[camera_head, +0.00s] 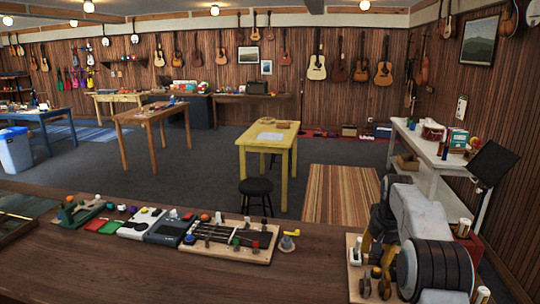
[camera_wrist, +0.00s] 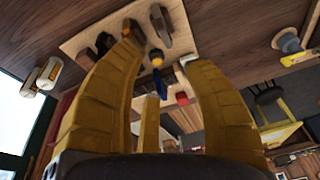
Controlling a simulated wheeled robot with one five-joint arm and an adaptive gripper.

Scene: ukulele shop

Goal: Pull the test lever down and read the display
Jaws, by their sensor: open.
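A light wooden board (camera_head: 354,292) with small knobs and levers lies on the counter below my gripper. The wrist view shows the board (camera_wrist: 85,28) with a grey lever-like piece (camera_wrist: 160,20), a small yellow knob (camera_wrist: 157,59) and a blue piece (camera_wrist: 160,86). I cannot tell which piece is the test lever. My gripper (camera_head: 374,243) is over the far part of the board. Its yellow fingers are spread and empty around the middle pieces in the wrist view (camera_wrist: 158,75). My arm hides the board's right part. No readable display shows.
A fretted panel (camera_head: 230,240) with coloured knobs, a grey device (camera_head: 170,229) and other small boxes line the counter to the left. A black tilted panel (camera_head: 493,163) is at right. The counter's front left is clear.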

